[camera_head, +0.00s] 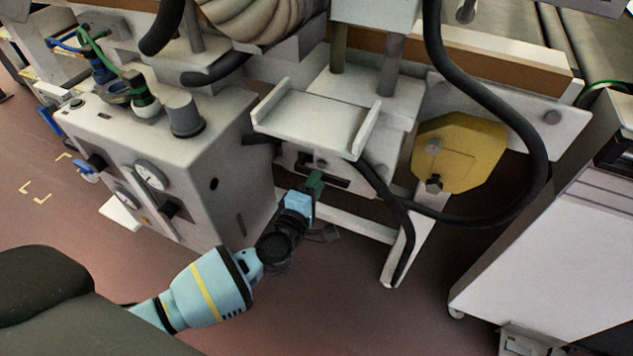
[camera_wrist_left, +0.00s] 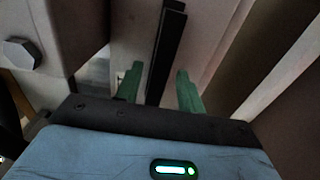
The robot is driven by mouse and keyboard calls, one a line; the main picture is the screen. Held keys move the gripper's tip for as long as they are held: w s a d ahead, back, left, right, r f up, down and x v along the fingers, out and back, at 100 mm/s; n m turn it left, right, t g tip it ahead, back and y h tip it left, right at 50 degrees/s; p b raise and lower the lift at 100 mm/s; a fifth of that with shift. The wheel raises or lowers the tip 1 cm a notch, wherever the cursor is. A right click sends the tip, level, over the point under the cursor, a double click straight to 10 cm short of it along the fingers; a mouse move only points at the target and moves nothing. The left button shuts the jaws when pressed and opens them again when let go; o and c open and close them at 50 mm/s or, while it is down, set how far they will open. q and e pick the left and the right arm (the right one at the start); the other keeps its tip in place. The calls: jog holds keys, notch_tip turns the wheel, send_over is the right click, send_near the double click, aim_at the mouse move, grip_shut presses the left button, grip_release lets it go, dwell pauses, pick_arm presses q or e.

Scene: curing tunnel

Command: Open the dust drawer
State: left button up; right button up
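The dust drawer (camera_head: 291,158) is a pale front under a white tray-like shelf on the machine, with a dark horizontal handle (camera_head: 338,180). My left gripper (camera_head: 315,182) reaches up to this front from below. In the left wrist view, the black bar handle (camera_wrist_left: 166,45) stands out against the pale drawer front (camera_wrist_left: 205,40). The two green fingers of my left gripper (camera_wrist_left: 158,80) are apart, one on either side of the bar, with visible gaps. Whether the bar's depth lies fully between the fingertips is hard to tell. The drawer looks shut. My right gripper is not in view.
A white cabinet with gauges (camera_head: 170,165) stands left of the drawer. A yellow cover (camera_head: 459,153) and a looping black hose (camera_head: 534,190) are to the right. A white frame leg (camera_head: 408,240) stands below. The floor (camera_head: 350,310) in front is mostly free.

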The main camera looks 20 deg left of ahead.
pick_arm(q)
grip_shut()
jog(key=shift+s, duration=0.1)
jog(key=s+a+p, duration=0.1)
jog(key=s+p, duration=0.3)
jog(key=s, duration=3.4)
jog(key=shift+s+a, duration=0.15)
jog(key=shift+s, duration=0.15)
